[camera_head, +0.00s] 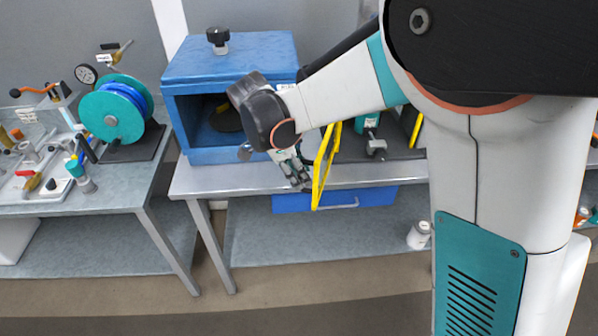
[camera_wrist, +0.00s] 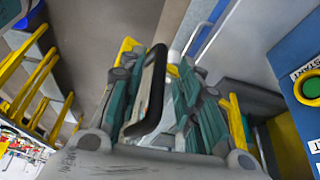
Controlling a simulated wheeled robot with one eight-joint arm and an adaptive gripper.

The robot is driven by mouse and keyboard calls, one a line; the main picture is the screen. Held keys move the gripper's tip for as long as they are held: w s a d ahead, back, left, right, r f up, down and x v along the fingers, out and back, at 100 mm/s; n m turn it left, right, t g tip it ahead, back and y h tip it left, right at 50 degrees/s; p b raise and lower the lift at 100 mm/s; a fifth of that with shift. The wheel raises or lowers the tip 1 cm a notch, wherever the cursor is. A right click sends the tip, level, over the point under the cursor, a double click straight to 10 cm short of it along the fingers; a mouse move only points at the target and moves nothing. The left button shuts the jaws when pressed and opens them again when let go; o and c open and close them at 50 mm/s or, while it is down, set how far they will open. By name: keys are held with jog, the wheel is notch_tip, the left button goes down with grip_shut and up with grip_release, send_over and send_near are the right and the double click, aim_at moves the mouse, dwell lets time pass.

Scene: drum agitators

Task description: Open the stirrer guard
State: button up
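The stirrer guard (camera_head: 322,168) is a yellow-framed panel, seen nearly edge-on in the head view. It stands out from the machine over the front edge of the metal bench, just right of my gripper (camera_head: 296,172). In the wrist view, a black bar handle (camera_wrist: 152,92) lies between the two teal-and-grey fingers of my gripper (camera_wrist: 168,62). The fingers sit close on both sides and appear shut on it; the exact contact is partly hidden. Yellow frame parts (camera_wrist: 236,122) show behind the fingers. My arm covers much of the machine in the head view.
A blue open-fronted box (camera_head: 230,100) with a black knob stands left of the guard. A teal reel (camera_head: 113,108) sits on the left bench. A blue drawer (camera_head: 350,199) is under the bench. A blue panel with buttons (camera_wrist: 300,85) is at right in the wrist view.

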jog(key=v, duration=1.2)
